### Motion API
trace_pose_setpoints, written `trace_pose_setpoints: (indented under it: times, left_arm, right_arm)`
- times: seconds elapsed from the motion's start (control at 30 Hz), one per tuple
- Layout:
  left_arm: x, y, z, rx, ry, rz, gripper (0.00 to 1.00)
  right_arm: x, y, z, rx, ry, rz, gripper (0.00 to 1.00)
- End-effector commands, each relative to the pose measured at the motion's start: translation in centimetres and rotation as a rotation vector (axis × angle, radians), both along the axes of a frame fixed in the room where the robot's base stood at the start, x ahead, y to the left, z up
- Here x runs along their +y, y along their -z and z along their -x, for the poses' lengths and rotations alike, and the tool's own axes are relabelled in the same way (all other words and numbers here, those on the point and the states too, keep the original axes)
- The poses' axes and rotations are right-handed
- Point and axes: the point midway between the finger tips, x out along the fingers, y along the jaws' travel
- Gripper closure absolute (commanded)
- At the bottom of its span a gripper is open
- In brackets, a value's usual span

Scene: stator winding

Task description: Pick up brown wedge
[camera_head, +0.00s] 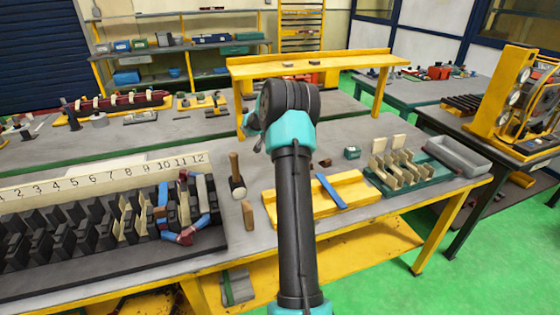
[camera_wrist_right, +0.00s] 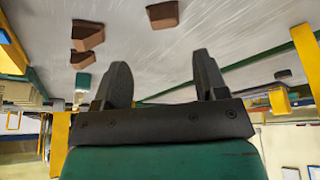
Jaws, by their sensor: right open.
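Brown wedges lie on the grey tabletop. In the right wrist view one wedge (camera_wrist_right: 162,14) is at the top middle, a second wedge (camera_wrist_right: 87,36) is at the upper left, and a smaller brown piece (camera_wrist_right: 80,60) is just below that one. A small dark brown piece (camera_head: 325,163) shows beside my arm in the head view. My right gripper (camera_wrist_right: 163,80) is open and empty, with the wedges apart from its fingers. My right arm fills the middle of the head view, and its gripper cannot be made out there. My left gripper is not in view.
A yellow fixture with a blue bar (camera_head: 331,192) lies beside my arm. A hammer (camera_head: 236,178) and a wooden block (camera_head: 248,214) are left of it. A small green box (camera_head: 352,153), a green rack (camera_head: 430,177) and a grey tray (camera_head: 458,157) stand to the right. A yellow raised shelf (camera_head: 345,60) spans behind.

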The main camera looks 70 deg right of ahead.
Motion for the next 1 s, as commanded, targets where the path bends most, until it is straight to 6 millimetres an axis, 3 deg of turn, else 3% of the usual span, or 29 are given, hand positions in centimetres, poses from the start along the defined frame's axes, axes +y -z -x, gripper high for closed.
trace_pose_setpoints:
  times: [0.23, 0.73, 1.0]
  left_arm:
    - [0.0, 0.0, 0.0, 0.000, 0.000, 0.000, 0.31]
    - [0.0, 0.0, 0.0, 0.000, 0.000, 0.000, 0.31]
    - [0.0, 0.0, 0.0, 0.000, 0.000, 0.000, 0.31]
  right_arm:
    - [-1.4, 3.6, 0.1, 0.001, 0.000, -0.001, 0.34]
    - [-1.8, 4.5, 0.0, 0.000, -0.001, 0.000, 0.34]
    - [-2.4, 7.7, -0.4, 0.000, -0.001, -0.002, 0.34]
